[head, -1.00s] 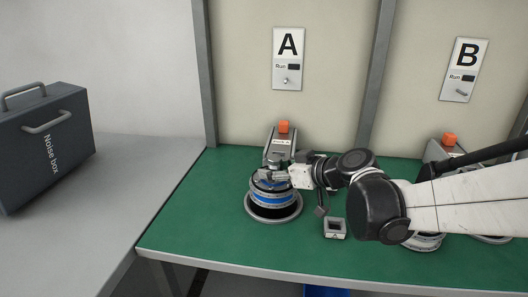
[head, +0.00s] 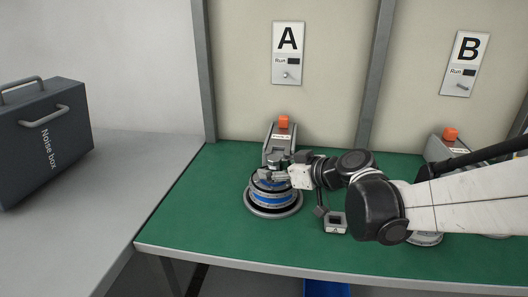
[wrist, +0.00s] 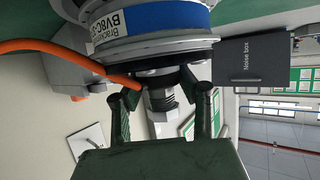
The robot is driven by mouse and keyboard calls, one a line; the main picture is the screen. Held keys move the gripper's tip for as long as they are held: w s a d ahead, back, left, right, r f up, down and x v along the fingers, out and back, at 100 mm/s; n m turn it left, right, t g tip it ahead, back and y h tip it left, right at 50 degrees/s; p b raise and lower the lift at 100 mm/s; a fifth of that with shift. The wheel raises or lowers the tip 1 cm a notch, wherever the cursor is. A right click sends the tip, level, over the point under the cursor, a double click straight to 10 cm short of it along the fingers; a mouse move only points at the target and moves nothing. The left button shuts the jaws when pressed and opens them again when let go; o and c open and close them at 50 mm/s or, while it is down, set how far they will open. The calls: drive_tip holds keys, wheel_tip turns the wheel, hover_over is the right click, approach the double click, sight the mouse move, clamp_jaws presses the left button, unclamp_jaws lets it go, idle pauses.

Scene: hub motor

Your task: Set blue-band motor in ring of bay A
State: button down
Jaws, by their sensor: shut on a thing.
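The blue-band motor (head: 268,196) is upright at the ring (head: 273,214) of bay A, on the green bench top. Its lower part appears to be within the ring's outline; whether it rests on the ring's seat is hidden. My gripper (head: 274,172) is shut on the threaded axle at the motor's top. In the wrist view the motor's blue band (wrist: 168,18) and white label show beyond the fingers. The fingers (wrist: 160,103) stand either side of the axle and its nut. An orange cable runs from the motor past the fingers.
The bay A sign (head: 288,52) and a grey unit with an orange top (head: 281,140) are behind the motor. A small grey socket block (head: 335,223) stands right of the ring. My arm covers part of bay B. A dark noise box (head: 45,145) stands left.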

drive_tip(key=shift+f+b, duration=0.45)
drive_tip(key=shift+f, duration=0.2)
idle(0.7)
drive_tip(key=c, duration=1.1)
unclamp_jaws()
drive_tip(key=shift+f, duration=0.1)
